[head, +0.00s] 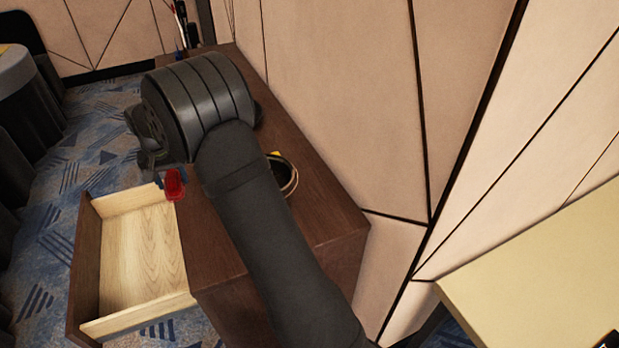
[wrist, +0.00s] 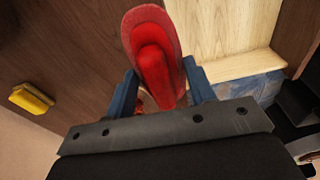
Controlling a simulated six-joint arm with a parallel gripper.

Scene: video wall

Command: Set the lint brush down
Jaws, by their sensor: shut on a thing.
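The lint brush is red; in the wrist view its broad red body (wrist: 154,60) sits between the two blue fingers of my gripper (wrist: 161,95). My gripper is shut on it. In the head view the lint brush (head: 174,184) shows as a small red shape below my wrist, near the edge between the dark wooden cabinet top (head: 318,215) and the open drawer (head: 92,265). My gripper (head: 165,180) is mostly hidden there by my wrist. I cannot tell how high the brush is above these surfaces.
The open drawer is empty where visible. A ring-rimmed dark round object (head: 290,178) stands on the cabinet top, partly behind my arm. A yellow object (wrist: 32,98) lies on the wood. Pens (head: 183,25) stand at the far end. A panelled wall (head: 345,90) runs along the right.

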